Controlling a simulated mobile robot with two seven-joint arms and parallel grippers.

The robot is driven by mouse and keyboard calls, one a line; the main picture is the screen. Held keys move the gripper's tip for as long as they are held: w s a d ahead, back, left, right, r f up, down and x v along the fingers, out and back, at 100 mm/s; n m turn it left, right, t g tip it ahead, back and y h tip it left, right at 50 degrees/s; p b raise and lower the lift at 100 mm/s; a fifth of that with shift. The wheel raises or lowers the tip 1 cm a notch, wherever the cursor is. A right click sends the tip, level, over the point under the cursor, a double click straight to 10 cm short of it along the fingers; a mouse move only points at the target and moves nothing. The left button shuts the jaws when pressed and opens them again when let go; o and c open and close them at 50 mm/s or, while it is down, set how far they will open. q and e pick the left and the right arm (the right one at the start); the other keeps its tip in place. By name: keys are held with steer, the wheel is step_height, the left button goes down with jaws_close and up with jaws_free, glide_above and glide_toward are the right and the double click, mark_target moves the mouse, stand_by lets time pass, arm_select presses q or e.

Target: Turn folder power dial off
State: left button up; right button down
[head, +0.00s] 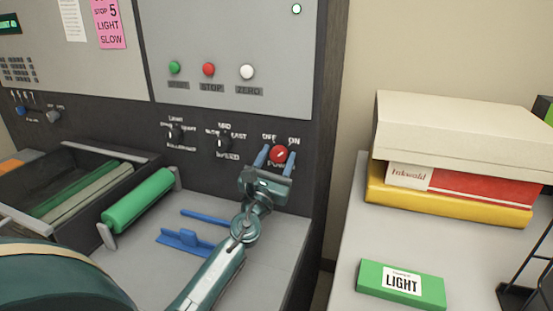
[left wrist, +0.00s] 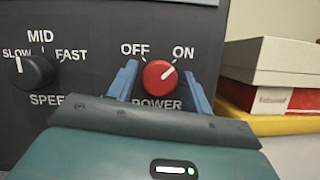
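The red power dial (head: 279,154) is on the machine's dark lower panel, between the OFF and ON labels. In the left wrist view the dial (left wrist: 159,80) has its white mark pointing up and right, toward ON. My left gripper (head: 274,158) is open, with one blue finger on each side of the dial. In the left wrist view the gripper (left wrist: 160,85) shows gaps between its fingers and the dial. My right gripper is not in view.
A black speed dial (head: 224,142) is left of the power dial. Coloured buttons (head: 208,70) are above. A green roller (head: 138,199) and blue parts (head: 186,242) are on the grey deck below. Stacked boxes (head: 450,205) and a green LIGHT box (head: 400,285) are on the right-hand table.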

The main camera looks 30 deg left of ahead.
arm_select(q)
steer(key=c, duration=0.7)
steer(key=shift+c, duration=0.2)
